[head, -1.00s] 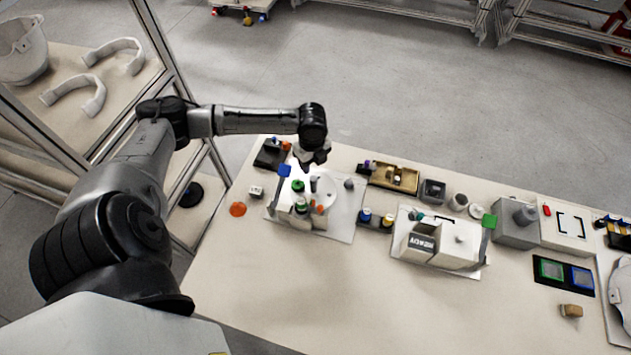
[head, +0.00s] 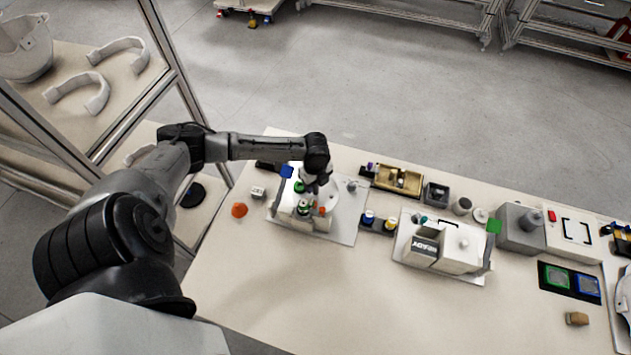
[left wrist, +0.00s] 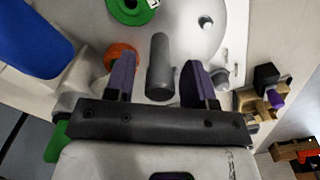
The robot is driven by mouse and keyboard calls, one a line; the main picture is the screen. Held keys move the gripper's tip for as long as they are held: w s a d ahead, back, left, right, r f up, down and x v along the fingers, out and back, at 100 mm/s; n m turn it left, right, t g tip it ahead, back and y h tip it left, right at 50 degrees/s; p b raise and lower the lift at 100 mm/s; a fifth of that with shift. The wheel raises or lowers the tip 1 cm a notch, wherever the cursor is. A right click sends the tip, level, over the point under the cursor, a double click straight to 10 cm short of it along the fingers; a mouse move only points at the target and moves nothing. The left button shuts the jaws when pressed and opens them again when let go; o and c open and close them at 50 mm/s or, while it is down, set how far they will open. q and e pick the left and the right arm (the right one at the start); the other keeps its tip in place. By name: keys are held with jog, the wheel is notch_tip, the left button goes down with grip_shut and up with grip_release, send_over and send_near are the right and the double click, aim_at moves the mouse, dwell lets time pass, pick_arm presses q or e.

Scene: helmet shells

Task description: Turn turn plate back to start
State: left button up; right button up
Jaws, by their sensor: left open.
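The turn plate is a round white disc on the white station at the left of the table. It shows partly in the head view (head: 334,202) and at the top of the left wrist view (left wrist: 190,30). A grey upright peg (left wrist: 159,68) stands at the plate. My left gripper (head: 317,187) is low over the plate and hides part of it. In the left wrist view its two fingers (left wrist: 160,82) are apart, one on each side of the peg, with gaps visible. Whether the fingertips reach down past the peg's top I cannot tell. My right gripper is out of view.
A green ring (left wrist: 130,10), an orange part (left wrist: 122,54) and a blue flag (left wrist: 35,38) are close around the gripper. A tan tray (head: 399,180) and a second white station (head: 440,246) stand to the right.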

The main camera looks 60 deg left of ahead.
pick_arm(q)
grip_shut()
dwell(0.3)
jog(key=shift+d+r, duration=0.1)
